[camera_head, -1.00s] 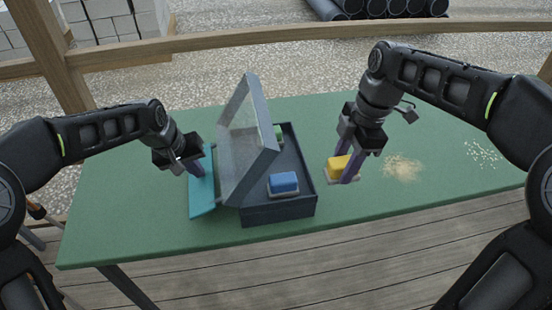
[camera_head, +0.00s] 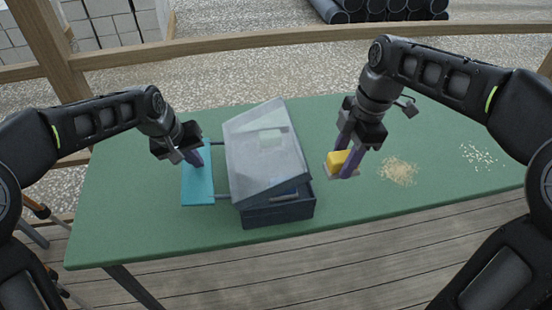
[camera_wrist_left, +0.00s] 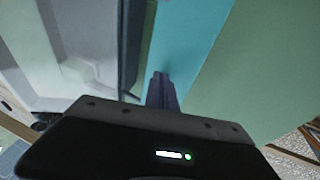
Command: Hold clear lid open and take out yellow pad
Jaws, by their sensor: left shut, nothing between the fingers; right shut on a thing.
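The clear lid (camera_head: 262,160) slopes low over the dark box (camera_head: 280,213), mostly covering it. A blue pad (camera_head: 284,193) shows partly at its front edge, and a pale greenish pad shows dimly through it. A turquoise plate (camera_head: 197,190) joins the lid side by two dark bars. My left gripper (camera_head: 197,160) is shut and empty at this plate; the left wrist view shows its fingers (camera_wrist_left: 161,90) over the plate (camera_wrist_left: 190,45). Whether they touch is unclear. My right gripper (camera_head: 343,168) is shut on the yellow pad (camera_head: 338,158), right of the box, at or just above the table.
The green table (camera_head: 130,215) is clear at the left and front. Tan crumbs (camera_head: 398,171) and pale scattered bits (camera_head: 483,156) lie on its right part. A wooden rail (camera_head: 230,45) runs behind the table.

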